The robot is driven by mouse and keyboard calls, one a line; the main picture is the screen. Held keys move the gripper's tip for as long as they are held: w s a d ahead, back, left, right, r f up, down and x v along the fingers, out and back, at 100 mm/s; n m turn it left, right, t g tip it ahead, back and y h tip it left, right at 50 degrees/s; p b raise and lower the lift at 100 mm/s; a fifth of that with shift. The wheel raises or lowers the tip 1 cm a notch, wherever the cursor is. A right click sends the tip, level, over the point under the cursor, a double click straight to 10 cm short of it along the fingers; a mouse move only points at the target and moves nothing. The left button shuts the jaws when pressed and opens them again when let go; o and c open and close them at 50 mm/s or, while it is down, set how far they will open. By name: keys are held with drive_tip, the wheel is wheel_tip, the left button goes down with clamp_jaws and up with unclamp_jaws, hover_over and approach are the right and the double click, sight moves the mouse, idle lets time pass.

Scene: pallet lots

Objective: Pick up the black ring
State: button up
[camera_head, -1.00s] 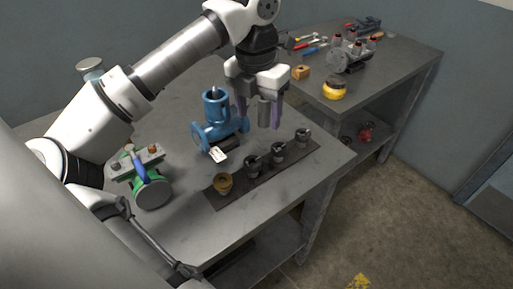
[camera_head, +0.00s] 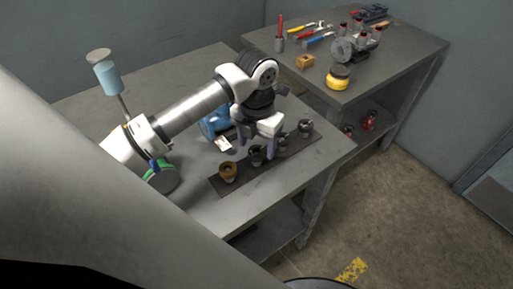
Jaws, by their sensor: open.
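A dark strip (camera_head: 243,181) near the front edge of the close table holds a row of small round fittings. At its near end is a brown fitting (camera_head: 228,173). Farther along are dark fittings, one (camera_head: 256,155) by my gripper and another (camera_head: 305,127) at the far end; a further one between them is partly covered by my gripper. I cannot tell which of these is the black ring. Whether a finger touches a fitting is unclear.
A blue valve body (camera_head: 212,122) stands behind the row, partly hidden by my arm, with a white tag (camera_head: 224,144) beside it. A green round part (camera_head: 161,179) is at left. A second table (camera_head: 401,66) holds tools, a pump (camera_head: 355,46) and a yellow-black part (camera_head: 338,78).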

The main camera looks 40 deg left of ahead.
drive_tip(key=shift+f, duration=0.75)
drive_tip(key=c, duration=1.1)
drive_tip(key=shift+o, duration=0.2)
drive_tip(key=shift+r, duration=0.1)
